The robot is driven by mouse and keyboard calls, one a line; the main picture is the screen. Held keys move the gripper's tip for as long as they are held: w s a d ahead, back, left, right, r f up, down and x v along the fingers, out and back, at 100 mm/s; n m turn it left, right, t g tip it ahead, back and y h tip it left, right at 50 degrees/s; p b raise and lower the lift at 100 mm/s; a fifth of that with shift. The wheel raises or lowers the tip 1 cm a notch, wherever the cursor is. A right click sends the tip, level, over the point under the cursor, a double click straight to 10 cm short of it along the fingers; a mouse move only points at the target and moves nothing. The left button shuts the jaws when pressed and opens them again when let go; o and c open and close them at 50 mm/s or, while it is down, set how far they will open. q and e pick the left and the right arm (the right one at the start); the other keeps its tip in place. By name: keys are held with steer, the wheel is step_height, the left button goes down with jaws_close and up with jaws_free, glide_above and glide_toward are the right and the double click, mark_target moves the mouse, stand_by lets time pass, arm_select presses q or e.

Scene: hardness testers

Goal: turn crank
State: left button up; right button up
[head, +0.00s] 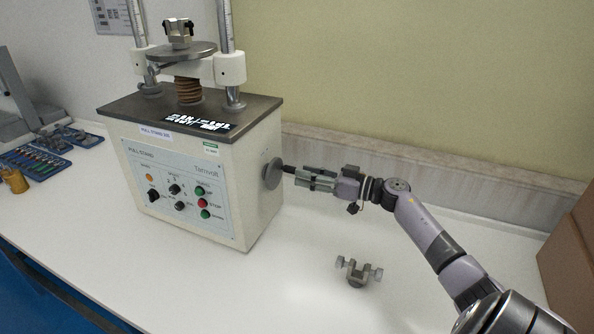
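The crank (272,173) is a round grey disc on the right side of the cream pull-stand tester (258,190). A short dark handle (289,170) sticks out from the disc to the right. My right gripper (301,175) is level with the handle, its fingers pointing left at the disc. The fingers lie around or right beside the handle's outer end. At this size I cannot tell whether they are closed on it. My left gripper is not in view.
A small metal clamp (357,272) stands on the white table (310,300) below my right arm. Brown boxes (570,250) stand at the right edge. Blue tool trays (35,160) lie at the left. The wall is close behind the tester.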

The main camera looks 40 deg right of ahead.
mark_target(279, 175)
steer(key=shift+x, duration=1.8)
steer(key=shift+c, duration=0.2)
jaws_close()
